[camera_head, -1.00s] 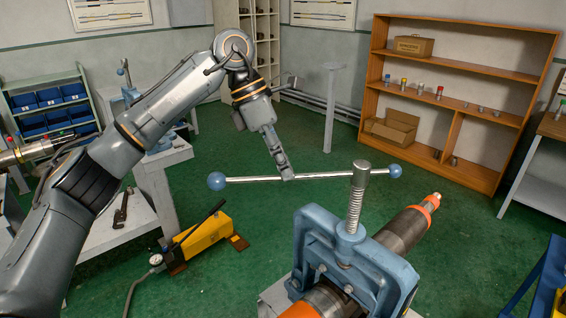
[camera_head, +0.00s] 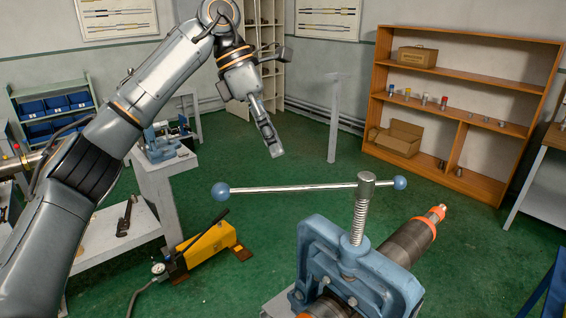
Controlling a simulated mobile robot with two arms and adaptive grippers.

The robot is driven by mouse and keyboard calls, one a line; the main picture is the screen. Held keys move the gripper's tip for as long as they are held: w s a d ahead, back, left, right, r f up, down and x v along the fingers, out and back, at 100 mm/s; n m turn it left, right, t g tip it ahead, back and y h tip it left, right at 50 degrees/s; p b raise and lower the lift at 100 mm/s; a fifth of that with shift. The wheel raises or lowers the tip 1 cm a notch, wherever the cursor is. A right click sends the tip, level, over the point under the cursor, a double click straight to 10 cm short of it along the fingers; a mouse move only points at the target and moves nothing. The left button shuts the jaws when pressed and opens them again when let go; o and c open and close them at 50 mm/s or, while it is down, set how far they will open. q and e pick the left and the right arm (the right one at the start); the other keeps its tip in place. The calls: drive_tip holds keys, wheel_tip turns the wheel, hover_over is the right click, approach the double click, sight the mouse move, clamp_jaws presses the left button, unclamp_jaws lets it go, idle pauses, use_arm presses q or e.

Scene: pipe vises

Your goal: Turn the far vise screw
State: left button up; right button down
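A blue vise (camera_head: 312,240) stands in front, with a threaded screw (camera_head: 361,215) rising from its top. A steel handle bar (camera_head: 290,188) with blue ball ends passes through the screw head. A pipe (camera_head: 412,238) with orange bands lies through this vise. My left gripper (camera_head: 272,147) is in the air above the bar in the picture and clear of it, with nothing visible in it. Its fingers point down and look close together, but their gap cannot be seen. A second blue vise (camera_head: 160,146) is on the left bench, partly hidden by my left arm. My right gripper is out of view.
A yellow hydraulic pump (camera_head: 207,245) with a hose is on the green floor beside the left bench (camera_head: 150,172). A grey post (camera_head: 334,120) and a wooden shelf (camera_head: 383,85) stand behind. The floor between is clear.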

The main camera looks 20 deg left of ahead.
use_arm(q)
drive_tip(key=shift+v, duration=2.2)
drive_tip(key=shift+f, duration=0.1)
